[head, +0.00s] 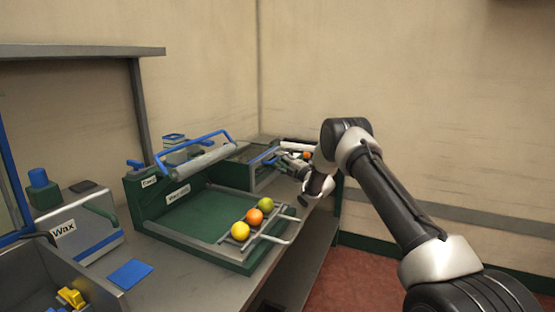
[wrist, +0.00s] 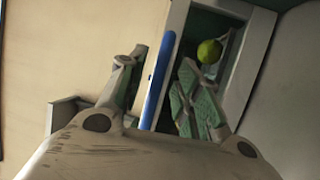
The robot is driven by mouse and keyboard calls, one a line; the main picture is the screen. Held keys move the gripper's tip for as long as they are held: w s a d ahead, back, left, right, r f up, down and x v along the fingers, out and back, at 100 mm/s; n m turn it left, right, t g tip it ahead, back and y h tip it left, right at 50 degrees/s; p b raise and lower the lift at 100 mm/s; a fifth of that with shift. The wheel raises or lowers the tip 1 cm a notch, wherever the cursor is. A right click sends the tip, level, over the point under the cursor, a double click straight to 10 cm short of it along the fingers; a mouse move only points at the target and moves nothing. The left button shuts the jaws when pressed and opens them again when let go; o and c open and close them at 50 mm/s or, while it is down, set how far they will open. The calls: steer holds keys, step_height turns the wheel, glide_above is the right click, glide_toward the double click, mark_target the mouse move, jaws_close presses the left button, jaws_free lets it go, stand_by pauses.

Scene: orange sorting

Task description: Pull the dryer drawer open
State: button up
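The grey dryer drawer unit (head: 268,180) stands at the far end of the bench, with a blue handle (head: 264,154) on it. In the wrist view the blue handle bar (wrist: 159,82) runs along the edge of a pale frame (wrist: 176,18). My gripper (head: 296,163) is at this unit in the head view, small and partly hidden by my wrist. In the wrist view my gripper (wrist: 163,70) is open, with one finger on each side of the blue bar. Gaps show between the fingers and the bar. A yellow-green fruit (wrist: 209,51) lies inside the frame.
A green washer (head: 215,215) with a roller and blue bar stands nearer on the bench. Yellow, orange and green fruits (head: 254,216) lie on its rack. A wax box (head: 75,230) and a blue pad (head: 130,274) are at left. The wall is close behind.

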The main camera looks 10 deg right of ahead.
steer(key=shift+x, duration=1.05)
jaws_close()
steer(key=s+d, duration=1.1)
steer(key=d, duration=0.4)
steer(key=shift+s+d, duration=0.25)
steer(key=shift+d, duration=0.05)
jaws_free()
steer(key=v, duration=1.2)
